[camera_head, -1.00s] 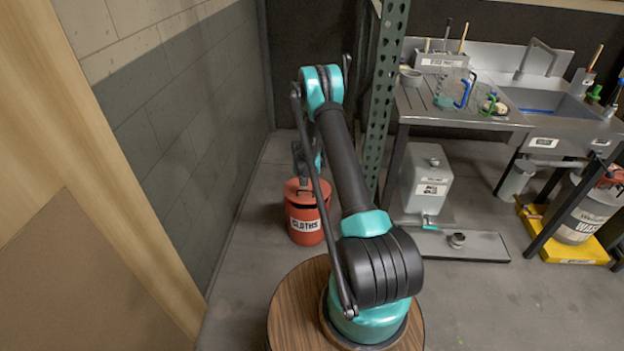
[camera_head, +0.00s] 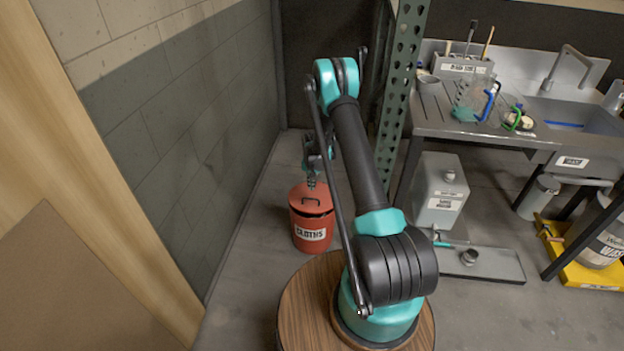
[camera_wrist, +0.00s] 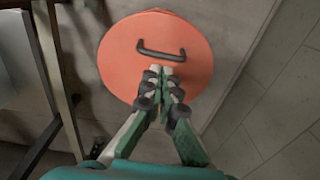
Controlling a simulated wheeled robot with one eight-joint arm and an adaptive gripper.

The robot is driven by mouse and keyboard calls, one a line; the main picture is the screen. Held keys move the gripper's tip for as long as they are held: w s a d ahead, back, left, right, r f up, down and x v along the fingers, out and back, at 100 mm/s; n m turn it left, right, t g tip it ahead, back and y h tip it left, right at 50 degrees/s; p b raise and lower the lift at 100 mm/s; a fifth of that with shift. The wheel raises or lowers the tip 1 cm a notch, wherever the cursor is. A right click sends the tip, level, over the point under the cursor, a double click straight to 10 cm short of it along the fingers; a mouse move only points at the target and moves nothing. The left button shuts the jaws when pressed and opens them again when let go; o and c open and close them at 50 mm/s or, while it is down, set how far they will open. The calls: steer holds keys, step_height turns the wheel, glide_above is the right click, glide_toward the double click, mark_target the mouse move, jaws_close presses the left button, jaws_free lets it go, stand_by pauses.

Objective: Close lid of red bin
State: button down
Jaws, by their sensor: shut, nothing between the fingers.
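The red bin (camera_head: 312,235) stands on the floor beside the wall, with a white "CLOTHS" label on its front. Its round red lid (camera_head: 322,202) lies over the top and has a dark handle. In the wrist view the lid (camera_wrist: 125,65) shows as a nearly full disc with its handle (camera_wrist: 161,51) towards the far side. I cannot tell whether the rim is fully seated. In the wrist view the gripper's fingertips (camera_wrist: 161,72) are together and empty, just beside the handle; contact is unclear.
A block wall (camera_head: 180,130) runs close on the left of the bin. A green perforated rack post (camera_head: 398,100) stands to the right, with a grey container (camera_head: 437,195) and the sink table (camera_head: 470,120) beyond. Floor between bin and post is open.

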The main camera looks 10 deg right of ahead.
mark_target(311, 199)
steer(key=shift+w+f, duration=0.15)
steer(key=shift+f, duration=3.05)
steer(key=shift+a+f, duration=0.1)
steer(key=shift+f, duration=0.45)
steer(key=shift+s+a+f, duration=0.1)
steer(key=shift+s+f, duration=0.3)
steer(key=shift+f, duration=0.25)
steer(key=shift+s+a+f, duration=0.1)
steer(key=shift+s+f, duration=0.3)
steer(key=shift+f, duration=0.2)
